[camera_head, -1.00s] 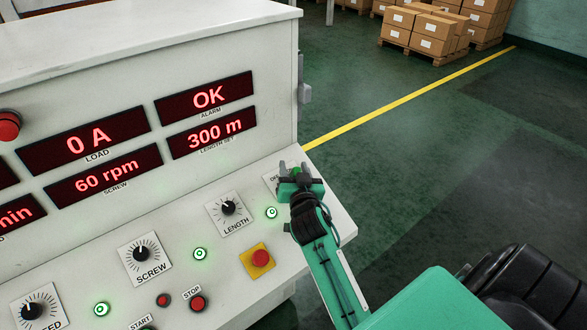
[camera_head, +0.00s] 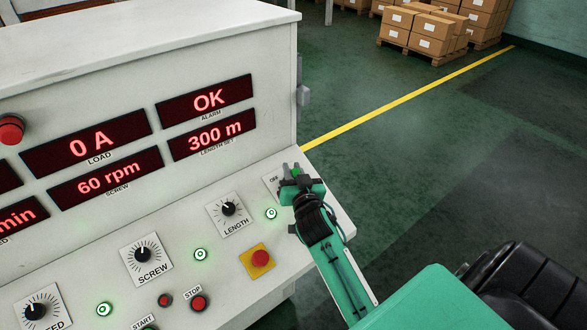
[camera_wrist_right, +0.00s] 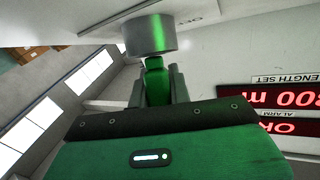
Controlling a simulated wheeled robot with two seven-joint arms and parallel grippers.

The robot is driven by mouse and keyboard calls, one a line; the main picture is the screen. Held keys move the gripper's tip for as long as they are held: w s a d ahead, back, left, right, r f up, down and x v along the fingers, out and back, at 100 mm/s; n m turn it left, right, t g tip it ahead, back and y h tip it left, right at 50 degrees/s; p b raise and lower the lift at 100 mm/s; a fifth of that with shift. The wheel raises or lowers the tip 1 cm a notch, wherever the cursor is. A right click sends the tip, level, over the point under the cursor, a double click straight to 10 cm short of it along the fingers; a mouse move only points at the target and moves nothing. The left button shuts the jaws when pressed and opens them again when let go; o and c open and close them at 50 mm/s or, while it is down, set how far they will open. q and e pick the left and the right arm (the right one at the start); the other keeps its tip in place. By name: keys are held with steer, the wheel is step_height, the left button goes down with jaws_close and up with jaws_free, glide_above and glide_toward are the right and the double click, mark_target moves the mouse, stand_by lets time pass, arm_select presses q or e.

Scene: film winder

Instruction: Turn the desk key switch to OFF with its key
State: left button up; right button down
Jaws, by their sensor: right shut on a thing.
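The desk key switch shows in the right wrist view as a round metal barrel (camera_wrist_right: 150,36) on the white panel. Its green key (camera_wrist_right: 154,78) sits at the barrel, between the two grey fingers of my right gripper (camera_wrist_right: 157,86). The gripper is shut on the key. In the head view my right gripper (camera_head: 292,171) is at the right end of the desk panel and covers most of the switch. A label reading OFF (camera_head: 274,180) shows to the left of the fingers. The key's exact angle is hard to tell. My left gripper is not in view.
A yellow-backed red button (camera_head: 260,258), the LENGTH knob (camera_head: 228,208) and a lit green lamp (camera_head: 271,213) are left of my right arm. The upright display cabinet (camera_head: 276,90) rises behind the panel. Open floor (camera_head: 430,160) lies to the right.

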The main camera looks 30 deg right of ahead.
steer(key=shift+a+r+n+t+y+p, duration=0.1)
steer(key=shift+n+t+y+p, duration=0.3)
steer(key=shift+n+y, duration=0.55)
steer(key=shift+a+n+t+y+p, duration=0.1)
steer(key=shift+n+t+y+p, duration=0.1)
steer(key=shift+n+y+p, duration=0.55)
steer(key=shift+n+y, duration=0.6)
steer(key=shift+y, duration=0.2)
